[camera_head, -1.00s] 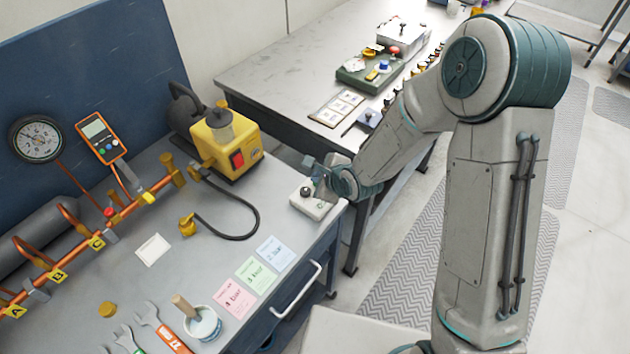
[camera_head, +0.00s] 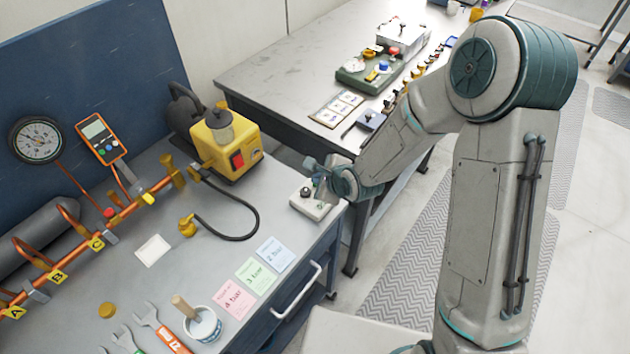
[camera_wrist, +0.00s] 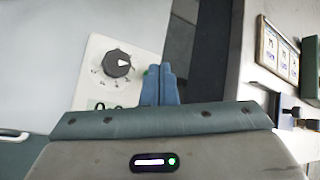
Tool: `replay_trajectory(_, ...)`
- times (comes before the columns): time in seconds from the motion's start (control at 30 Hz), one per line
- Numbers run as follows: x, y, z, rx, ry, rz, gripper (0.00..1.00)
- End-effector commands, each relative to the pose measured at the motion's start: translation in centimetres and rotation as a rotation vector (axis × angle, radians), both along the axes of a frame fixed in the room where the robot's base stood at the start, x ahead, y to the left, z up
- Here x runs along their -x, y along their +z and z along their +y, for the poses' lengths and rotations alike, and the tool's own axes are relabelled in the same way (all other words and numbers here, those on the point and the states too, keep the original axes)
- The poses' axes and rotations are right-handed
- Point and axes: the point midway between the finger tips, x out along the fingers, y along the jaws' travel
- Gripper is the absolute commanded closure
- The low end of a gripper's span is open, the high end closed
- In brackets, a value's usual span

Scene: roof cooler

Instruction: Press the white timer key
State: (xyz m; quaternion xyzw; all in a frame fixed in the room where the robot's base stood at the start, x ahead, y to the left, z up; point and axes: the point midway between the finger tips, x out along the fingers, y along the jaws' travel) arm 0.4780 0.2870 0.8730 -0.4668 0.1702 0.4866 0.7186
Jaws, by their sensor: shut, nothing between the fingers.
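The timer is a white box (camera_head: 302,203) at the right front corner of the grey bench. In the wrist view the box (camera_wrist: 95,55) carries a black dial knob (camera_wrist: 117,63) and a green display (camera_wrist: 103,105) partly cut off by my gripper's body. My gripper (camera_head: 312,172) is over the right side of the box. In the wrist view its blue fingers (camera_wrist: 160,72) are together and empty, right of the knob at the box's edge. A small green spot (camera_wrist: 149,71) shows beside the fingertips. I cannot make out the white key; the fingers may hide it. Contact cannot be told.
A yellow pump (camera_head: 228,145) with a black hose stands behind the box. Coloured cards (camera_head: 255,275) lie in front, left of it. A second bench (camera_head: 290,60) with a green tray (camera_head: 372,78) stands to the right, across a gap. Copper pipes with valves run at the left.

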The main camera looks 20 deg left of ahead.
Motion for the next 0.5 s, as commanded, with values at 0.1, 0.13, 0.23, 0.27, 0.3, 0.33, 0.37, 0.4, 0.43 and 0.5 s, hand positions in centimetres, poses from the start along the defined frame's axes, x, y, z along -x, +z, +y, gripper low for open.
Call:
replay_trajectory(0.1,0.0,0.3,0.1,-0.001,0.001,-0.002,1.0)
replay_trajectory(0.13,0.0,0.5,0.1,-0.001,0.001,-0.002,1.0)
replay_trajectory(0.23,0.0,1.4,0.1,-0.001,0.001,-0.002,1.0)
replay_trajectory(0.27,0.0,1.7,0.1,-0.001,0.002,-0.002,1.0)
replay_trajectory(0.3,0.0,2.2,0.1,-0.001,0.002,-0.002,1.0)
replay_trajectory(0.33,0.0,2.5,0.1,-0.001,0.002,-0.002,1.0)
replay_trajectory(0.37,0.0,2.8,0.1,-0.001,0.001,-0.003,1.0)
replay_trajectory(0.4,0.0,3.2,0.1,-0.002,0.001,-0.002,1.0)
replay_trajectory(0.43,0.0,3.6,0.1,-0.002,0.001,-0.002,1.0)
replay_trajectory(0.5,0.0,4.3,0.1,-0.002,0.0,-0.002,1.0)
